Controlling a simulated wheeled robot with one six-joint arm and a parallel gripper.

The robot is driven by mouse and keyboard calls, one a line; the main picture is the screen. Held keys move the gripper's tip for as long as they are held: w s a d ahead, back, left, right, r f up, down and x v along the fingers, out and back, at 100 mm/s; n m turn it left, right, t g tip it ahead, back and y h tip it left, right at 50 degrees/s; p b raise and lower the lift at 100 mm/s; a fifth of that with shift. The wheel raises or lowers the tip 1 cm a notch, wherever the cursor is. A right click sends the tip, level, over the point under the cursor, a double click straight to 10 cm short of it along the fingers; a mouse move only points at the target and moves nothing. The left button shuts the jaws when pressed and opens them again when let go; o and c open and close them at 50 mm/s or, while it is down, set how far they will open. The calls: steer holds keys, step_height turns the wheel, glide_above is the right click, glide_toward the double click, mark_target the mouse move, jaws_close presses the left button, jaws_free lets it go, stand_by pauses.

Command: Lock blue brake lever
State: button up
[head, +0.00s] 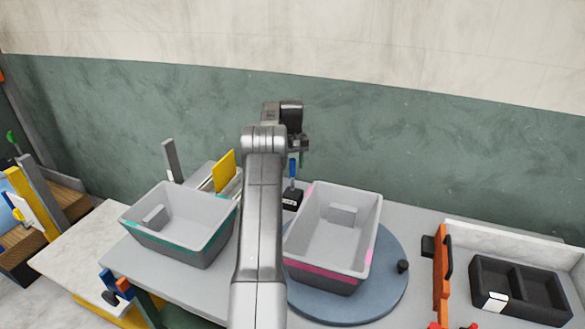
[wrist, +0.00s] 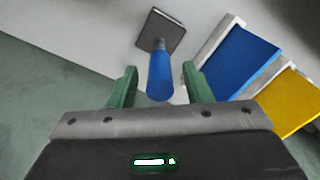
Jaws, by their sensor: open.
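The blue brake lever (head: 293,170) stands upright on a small dark base (head: 292,199) behind the pink-striped bin in the head view. In the wrist view its blue handle (wrist: 161,75) points toward the camera from a dark square base (wrist: 161,28). My gripper (wrist: 158,88) is open, with one green finger on each side of the handle's end. I see gaps on both sides, so the fingers do not appear to touch it. In the head view my gripper (head: 298,152) is above the lever, partly hidden by my arm.
A pink-striped grey bin (head: 333,257) sits on a round blue turntable (head: 388,292) with a black knob. A teal-striped bin (head: 180,245) stands at left. Yellow (wrist: 284,100) and blue (wrist: 238,65) panels stand close right of the lever in the wrist view. A black tray (head: 520,292) is far right.

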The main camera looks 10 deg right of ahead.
mark_target(293, 175)
steer(key=shift+f, duration=1.35)
jaws_close()
